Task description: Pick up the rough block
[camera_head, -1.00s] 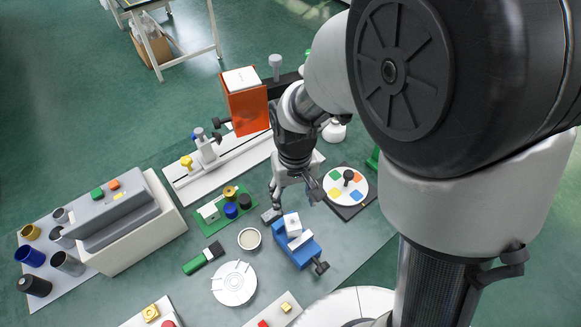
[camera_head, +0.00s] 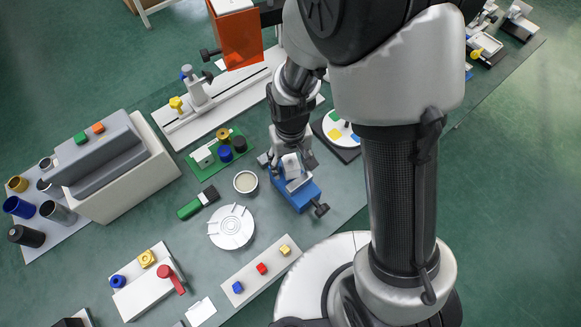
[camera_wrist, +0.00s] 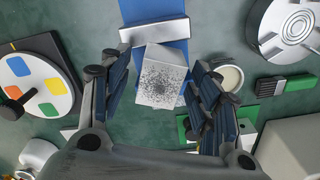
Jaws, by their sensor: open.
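The rough block (camera_wrist: 160,76) is a pale block with dark speckles on its face. In the wrist view it lies between the two fingers of my open gripper (camera_wrist: 158,98), with a gap on each side. In the head view the block (camera_head: 291,165) is partly hidden by the gripper (camera_head: 287,160), which is right over it. A blue vise (camera_head: 300,199) with a light jaw bar (camera_wrist: 153,31) is beside the block. Whether the block rests in the vise or the fingers touch it, I cannot tell.
A round tin (camera_head: 246,182) and a green board with knobs (camera_head: 219,153) are left of the gripper. A dial with coloured patches (camera_head: 338,128) is to the right. A white disc (camera_head: 232,227) and a strip with small cubes (camera_head: 262,268) are nearer.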

